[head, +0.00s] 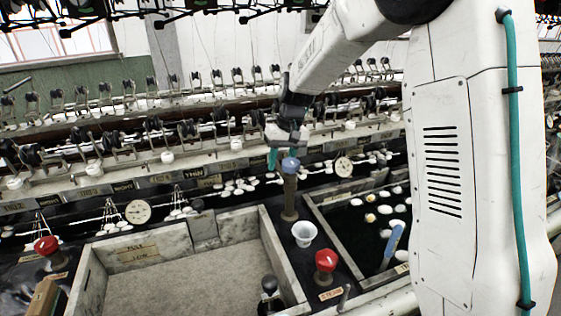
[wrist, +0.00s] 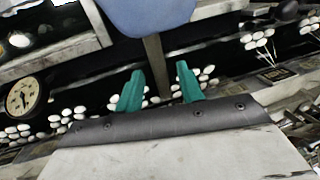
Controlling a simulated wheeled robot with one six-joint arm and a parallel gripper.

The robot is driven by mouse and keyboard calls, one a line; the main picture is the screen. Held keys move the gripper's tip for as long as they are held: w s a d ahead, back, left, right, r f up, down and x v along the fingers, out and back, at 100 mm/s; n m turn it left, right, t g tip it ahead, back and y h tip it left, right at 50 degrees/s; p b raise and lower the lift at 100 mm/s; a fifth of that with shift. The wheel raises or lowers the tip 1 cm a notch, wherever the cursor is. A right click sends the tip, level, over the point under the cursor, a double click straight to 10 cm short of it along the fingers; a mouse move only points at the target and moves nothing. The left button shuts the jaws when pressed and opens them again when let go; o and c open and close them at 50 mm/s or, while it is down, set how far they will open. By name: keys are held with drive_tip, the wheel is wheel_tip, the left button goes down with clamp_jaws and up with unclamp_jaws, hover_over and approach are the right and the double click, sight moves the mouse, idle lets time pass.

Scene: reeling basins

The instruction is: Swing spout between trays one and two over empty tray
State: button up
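A brown upright post with a blue rounded knob (head: 290,165) stands between two trays; I take it for the spout's post, but its outlet direction is unclear. The left tray (head: 88,283) has pale stone walls and a bare grey floor, with no cocoons visible. The right tray (head: 330,229) holds dark water and several white and yellowish cocoons. My gripper (head: 272,158) is beside the knob, to its left in the head view. In the wrist view its teal fingers (wrist: 160,80) are apart and empty. A blue rounded surface (wrist: 150,14) with a dark stem lies beyond them.
Another red knob (head: 46,246) is at left. A blue bar (head: 393,243) slants over the right tray. Reeling machinery and dial gauges (head: 138,212) line the back.

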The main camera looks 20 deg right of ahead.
clamp_jaws()
drive_tip(key=shift+a, duration=0.2)
drive_tip(key=s+a+n+g+h, duration=0.2)
drive_tip(key=s+a+n, duration=0.5)
drive_tip(key=n, duration=1.1)
drive_tip(key=shift+s+a, duration=0.35)
drive_tip(key=shift+a, duration=0.3)
